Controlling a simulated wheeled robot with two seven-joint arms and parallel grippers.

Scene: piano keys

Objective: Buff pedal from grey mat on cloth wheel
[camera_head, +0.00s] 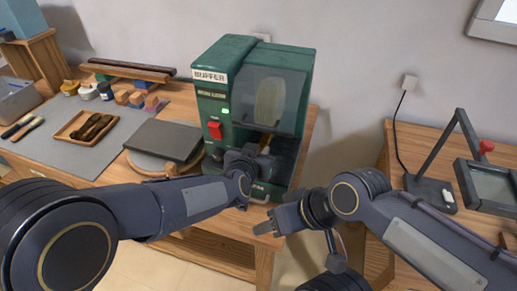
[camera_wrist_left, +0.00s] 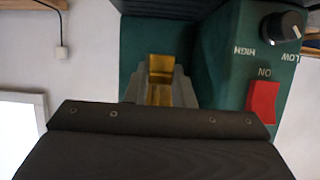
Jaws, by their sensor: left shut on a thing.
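The green buffer machine (camera_head: 222,130) stands on the bench, and its tan cloth wheel (camera_head: 269,100) shows behind a dark clear shield. My left gripper (camera_head: 262,153) reaches into the opening below the shield. It is shut on a brass-coloured pedal (camera_wrist_left: 160,82), which shows between the fingers in the left wrist view. In the head view the pedal is mostly hidden, and I cannot tell whether it touches the wheel. The grey mat (camera_head: 60,143) lies at left. My right gripper (camera_head: 269,235) is in front of the machine, with no object visible in it.
A wooden tray (camera_head: 72,136) with dark brown pieces sits on the mat. A dark flat slab (camera_head: 165,139) lies left of the machine. The machine has a red switch (camera_wrist_left: 263,102) and a speed knob (camera_wrist_left: 283,25). A framed stand (camera_head: 436,180) occupies the right bench.

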